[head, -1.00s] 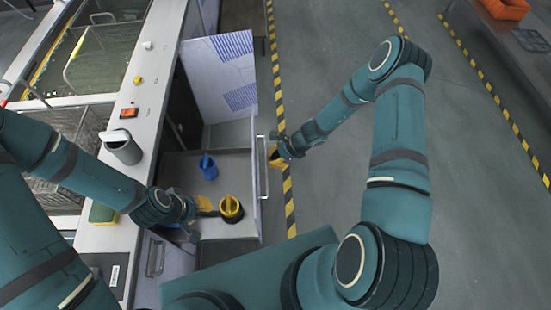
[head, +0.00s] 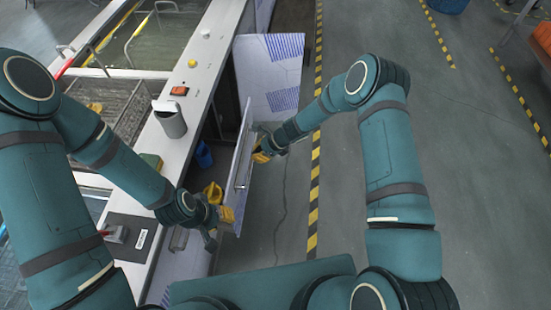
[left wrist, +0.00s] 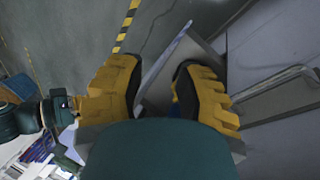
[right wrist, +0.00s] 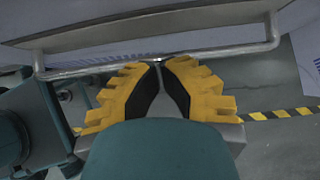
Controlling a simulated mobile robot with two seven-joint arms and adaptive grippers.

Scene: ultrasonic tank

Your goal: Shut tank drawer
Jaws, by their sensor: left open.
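My left gripper (head: 221,203) is open at the near end of the drawer front. In the left wrist view, the panel's edge (left wrist: 172,55) shows beyond and between its fingers (left wrist: 158,80). A blue item (head: 204,155) shows inside the drawer; the rest of the inside is mostly hidden.
A white door with blue stripes (head: 268,75) stands open beyond the drawer. The counter (head: 200,75) holds a grey cup (head: 170,119) and an orange switch (head: 179,91).

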